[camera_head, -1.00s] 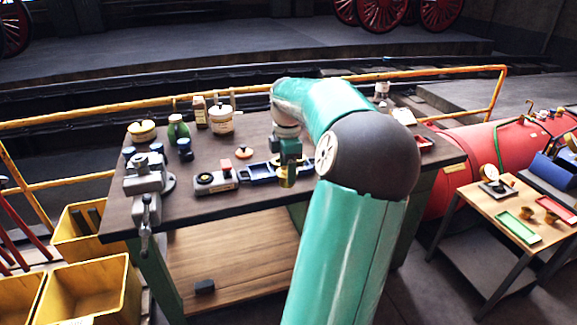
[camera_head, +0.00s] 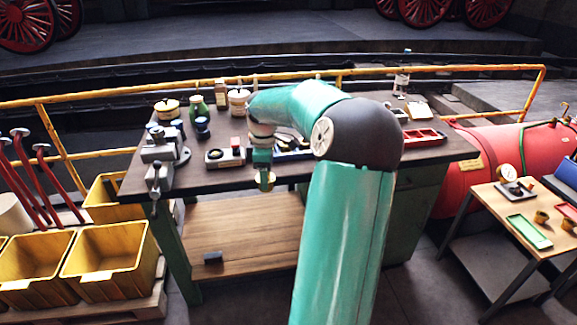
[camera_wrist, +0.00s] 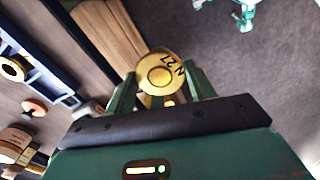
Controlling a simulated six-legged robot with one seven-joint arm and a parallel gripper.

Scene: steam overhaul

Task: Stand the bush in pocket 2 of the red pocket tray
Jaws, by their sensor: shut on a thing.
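My gripper (camera_head: 264,172) is shut on a brass bush (camera_head: 267,182), held at the front edge of the workbench. In the wrist view the bush (camera_wrist: 161,74) sits between the two green fingers (camera_wrist: 163,92), its round face with dark marking towards the camera. A red tray with compartments (camera_head: 422,137), which looks like the pocket tray, lies on the right end of the bench, well to the right of my gripper. Its pocket numbers are too small to read. My arm passes between the gripper and that tray.
A blue tray (camera_wrist: 40,62) with a brass ring lies behind my gripper on the bench (camera_head: 215,182). A vise (camera_head: 160,150), jars and bottles stand to the left and back. A side table (camera_head: 545,225) at right holds a gauge and green and red trays.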

